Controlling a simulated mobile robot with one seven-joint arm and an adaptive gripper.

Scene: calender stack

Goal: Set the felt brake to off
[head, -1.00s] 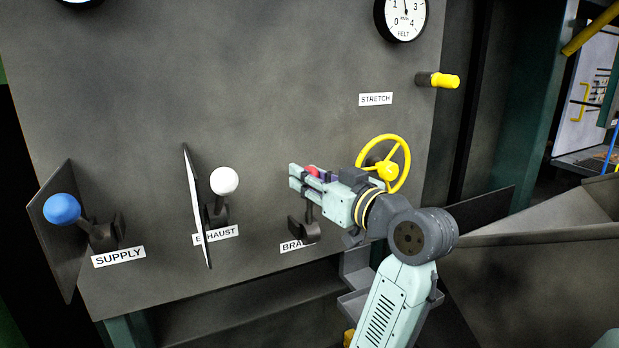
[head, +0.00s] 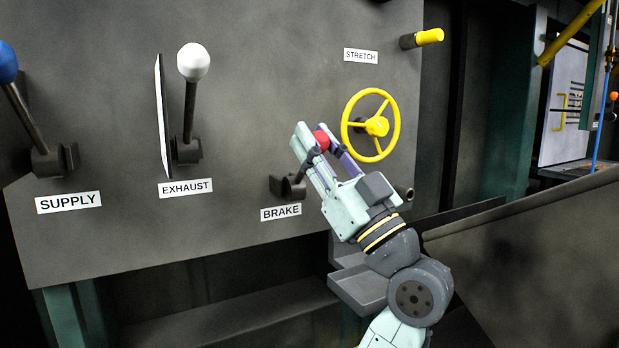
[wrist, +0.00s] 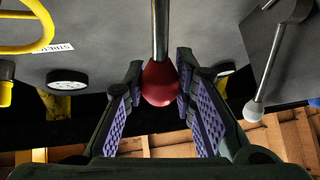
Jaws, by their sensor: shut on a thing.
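The felt brake is a short dark lever with a red ball knob (head: 321,138) on a pivot bracket (head: 288,187), above the label BRAKE (head: 280,212). In the head view the lever leans up and to the right from its pivot. My gripper (head: 317,140) is shut on the red knob, with one finger on each side. In the wrist view the red knob (wrist: 160,83) sits between the purple finger pads, its grey rod running to the top of the picture. Part of the lever is hidden behind the near finger in the head view.
The exhaust lever with a white knob (head: 193,62) stands left, beside a thin guard plate (head: 162,118). The supply lever with a blue knob (head: 7,62) is farther left. A yellow handwheel (head: 375,126) is close to the right of my gripper, with a yellow handle (head: 429,37) above.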

